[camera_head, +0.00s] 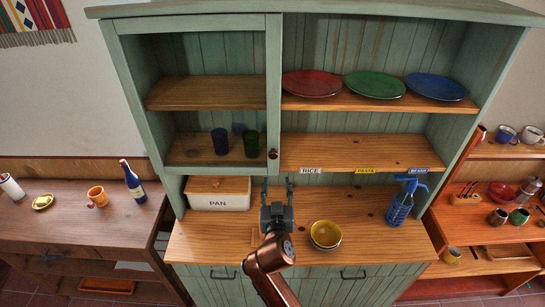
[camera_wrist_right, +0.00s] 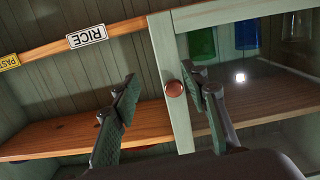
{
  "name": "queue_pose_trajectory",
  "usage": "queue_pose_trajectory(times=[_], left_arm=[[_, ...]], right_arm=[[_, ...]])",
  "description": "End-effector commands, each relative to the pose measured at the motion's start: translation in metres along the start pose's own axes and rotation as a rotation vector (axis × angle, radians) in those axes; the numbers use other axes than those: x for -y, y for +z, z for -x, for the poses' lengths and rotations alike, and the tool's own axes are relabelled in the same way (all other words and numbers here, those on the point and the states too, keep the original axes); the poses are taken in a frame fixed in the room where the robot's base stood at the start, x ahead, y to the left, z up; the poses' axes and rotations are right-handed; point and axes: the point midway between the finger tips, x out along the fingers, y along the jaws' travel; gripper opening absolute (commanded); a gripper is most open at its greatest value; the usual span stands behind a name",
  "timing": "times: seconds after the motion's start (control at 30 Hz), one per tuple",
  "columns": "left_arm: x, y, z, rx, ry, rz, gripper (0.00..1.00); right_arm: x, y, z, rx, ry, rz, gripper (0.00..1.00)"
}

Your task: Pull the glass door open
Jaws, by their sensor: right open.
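The glass door (camera_head: 273,90) closes the left part of the green cabinet and looks shut. Its green frame (camera_wrist_right: 166,60) and glass pane with a bright reflection show in the right wrist view. The small round red-brown knob (camera_head: 272,154) sits low on the door's right stile. My right gripper (camera_head: 277,181) is open, just below the knob in the head view. In the right wrist view the knob (camera_wrist_right: 174,88) appears between the two fingers, nearer the right one, with no visible contact. My left gripper is not in view.
Behind the glass stand a blue cup (camera_head: 220,141) and a green cup (camera_head: 251,143). Plates (camera_head: 375,85) fill the open upper right shelf; the shelf below is clear.

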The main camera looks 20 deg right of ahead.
Motion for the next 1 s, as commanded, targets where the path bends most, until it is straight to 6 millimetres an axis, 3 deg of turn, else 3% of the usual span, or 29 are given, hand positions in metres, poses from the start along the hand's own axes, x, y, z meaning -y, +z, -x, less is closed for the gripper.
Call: queue_pose_trajectory(times=[0.03, 0.1, 0.2, 0.63, 1.0], left_arm=[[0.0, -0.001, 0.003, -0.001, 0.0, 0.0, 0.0], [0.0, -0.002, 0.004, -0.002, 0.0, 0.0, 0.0], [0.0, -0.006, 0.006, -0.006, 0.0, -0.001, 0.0], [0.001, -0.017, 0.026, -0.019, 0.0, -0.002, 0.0], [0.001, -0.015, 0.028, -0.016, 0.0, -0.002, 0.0]], right_arm=[[0.005, -0.022, 0.004, -0.038, 0.0, -0.016, 0.41], [0.01, -0.041, 0.008, -0.075, 0.001, -0.031, 0.41], [0.013, -0.052, 0.005, -0.098, 0.002, -0.037, 0.41], [0.012, -0.059, -0.055, -0.097, 0.002, -0.034, 0.41], [0.011, -0.057, -0.068, -0.096, 0.003, -0.038, 0.41]])
